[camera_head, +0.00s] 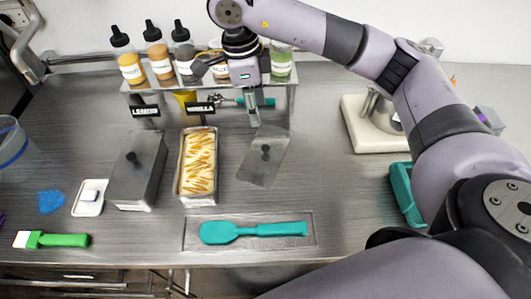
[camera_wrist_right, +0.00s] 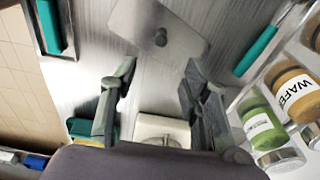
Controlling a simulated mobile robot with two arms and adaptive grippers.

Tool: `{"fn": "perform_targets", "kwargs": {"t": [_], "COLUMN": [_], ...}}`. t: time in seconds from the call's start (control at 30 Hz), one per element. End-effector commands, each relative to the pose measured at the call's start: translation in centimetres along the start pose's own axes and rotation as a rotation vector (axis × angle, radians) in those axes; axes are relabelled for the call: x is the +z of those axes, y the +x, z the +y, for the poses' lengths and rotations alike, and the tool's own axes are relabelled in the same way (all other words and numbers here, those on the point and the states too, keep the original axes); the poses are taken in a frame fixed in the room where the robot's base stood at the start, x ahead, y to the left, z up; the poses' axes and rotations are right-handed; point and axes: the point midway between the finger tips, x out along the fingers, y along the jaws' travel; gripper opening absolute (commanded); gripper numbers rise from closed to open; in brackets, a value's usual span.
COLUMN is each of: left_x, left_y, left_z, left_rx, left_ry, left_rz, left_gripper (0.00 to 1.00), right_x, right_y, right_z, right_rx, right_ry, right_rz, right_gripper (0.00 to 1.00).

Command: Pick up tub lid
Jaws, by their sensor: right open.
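The tub lid (camera_head: 265,160) is a flat grey metal plate with a dark round knob. It lies on the counter right of the open tub (camera_head: 182,188), which holds a pale filling with orange-brown streaks. In the right wrist view the lid (camera_wrist_right: 150,25) and its knob show at the top, beyond the fingertips. My right gripper (camera_head: 253,122) hangs near the lid's far edge, apart from the knob. In the wrist view it (camera_wrist_right: 160,68) is open with nothing between its fingers. My left gripper is out of view.
A closed metal tub (camera_head: 137,175) stands left of the open one. A rack (camera_head: 290,92) with bottles stands behind. A teal spatula (camera_head: 255,231) lies in front on a tray. A white-based device (camera_head: 365,140) and teal container (camera_head: 403,190) are at right.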

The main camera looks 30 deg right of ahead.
Motion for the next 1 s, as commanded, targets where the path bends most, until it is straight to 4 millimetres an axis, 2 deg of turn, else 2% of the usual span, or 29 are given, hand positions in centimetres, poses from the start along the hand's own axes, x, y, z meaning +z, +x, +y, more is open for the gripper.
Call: {"fn": "perform_targets", "kwargs": {"t": [0.03, 0.2, 0.4, 0.67, 0.83, 1.0], "left_x": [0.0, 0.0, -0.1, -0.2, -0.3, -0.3], "left_y": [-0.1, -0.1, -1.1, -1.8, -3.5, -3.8], "left_z": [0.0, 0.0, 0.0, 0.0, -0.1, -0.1], "left_rx": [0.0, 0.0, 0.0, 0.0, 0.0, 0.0], "left_ry": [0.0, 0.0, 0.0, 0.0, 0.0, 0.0], "left_rz": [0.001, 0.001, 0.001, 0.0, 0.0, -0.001], "left_gripper": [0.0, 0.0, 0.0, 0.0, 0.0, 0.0], "right_x": [0.0, 0.0, -0.1, -0.3, -0.8, -0.7], "right_y": [1.1, 4.2, 7.5, 9.4, 11.8, 13.8], "right_z": [0.1, 0.1, 0.0, -0.1, -0.2, -0.3], "right_rx": [0.007, 0.006, 0.003, 0.002, 0.005, 0.001], "right_ry": [0.0, 0.0, 0.002, 0.002, 0.003, 0.001], "right_rz": [0.002, 0.001, 0.002, 0.002, 0.005, 0.001], "right_gripper": [0.42, 0.42, 0.42, 0.42, 0.42, 0.42]}}
